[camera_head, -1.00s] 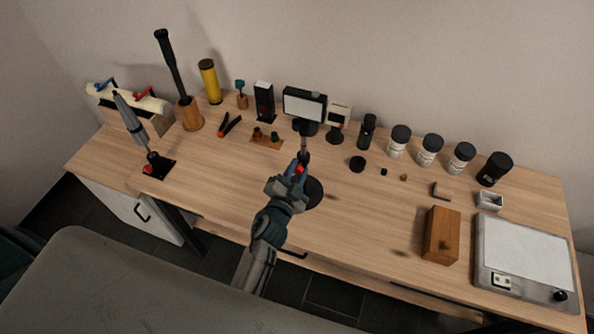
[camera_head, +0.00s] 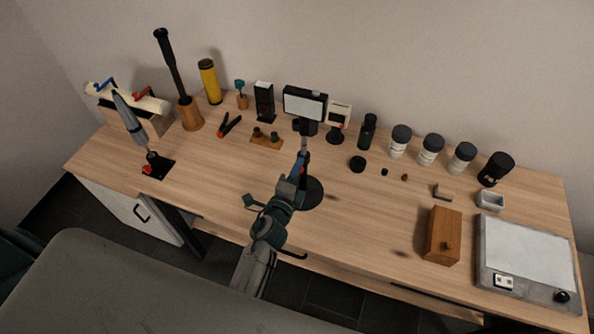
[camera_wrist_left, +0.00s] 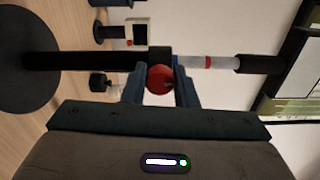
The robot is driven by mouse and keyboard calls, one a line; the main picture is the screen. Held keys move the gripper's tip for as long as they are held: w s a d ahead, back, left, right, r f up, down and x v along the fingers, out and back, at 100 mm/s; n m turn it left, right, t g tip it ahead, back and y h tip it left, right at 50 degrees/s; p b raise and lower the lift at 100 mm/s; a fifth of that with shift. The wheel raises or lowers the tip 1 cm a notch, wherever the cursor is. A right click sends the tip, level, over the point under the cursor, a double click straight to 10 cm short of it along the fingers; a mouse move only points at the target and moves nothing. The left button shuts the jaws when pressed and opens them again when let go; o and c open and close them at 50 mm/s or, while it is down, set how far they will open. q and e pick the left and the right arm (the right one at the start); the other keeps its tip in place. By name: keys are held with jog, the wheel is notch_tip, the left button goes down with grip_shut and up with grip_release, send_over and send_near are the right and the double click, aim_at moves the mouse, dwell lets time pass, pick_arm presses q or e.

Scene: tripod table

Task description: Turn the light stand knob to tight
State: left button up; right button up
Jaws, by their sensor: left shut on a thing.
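The light stand has a round black base (camera_head: 314,194), an upright pole and a lit panel (camera_head: 304,104) at its top. In the left wrist view the stand lies sideways, with its base (camera_wrist_left: 22,70) at the left. Its round red knob (camera_wrist_left: 160,79) sits on a black collar on the pole. My left gripper (camera_wrist_left: 160,73) is shut on the knob, one blue finger on each side of it. In the head view my left gripper (camera_head: 300,168) is at the pole, and the knob is hardly visible there. My right gripper is not in view.
A wooden box (camera_head: 442,235) and a flat grey device (camera_head: 526,255) are at the right of the table. Several jars, a green bottle (camera_head: 367,131) and small items stand along the back. A soldering-iron-like tool (camera_head: 130,120) stands at the left. The front left is clear.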

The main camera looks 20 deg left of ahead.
pick_arm(q)
jog(key=shift+m, duration=0.7)
jog(key=o, duration=1)
jog(key=s+b, duration=0.2)
jog(key=s, duration=0.8)
jog(key=shift+s+a, duration=0.2)
jog(key=shift+s, duration=0.2)
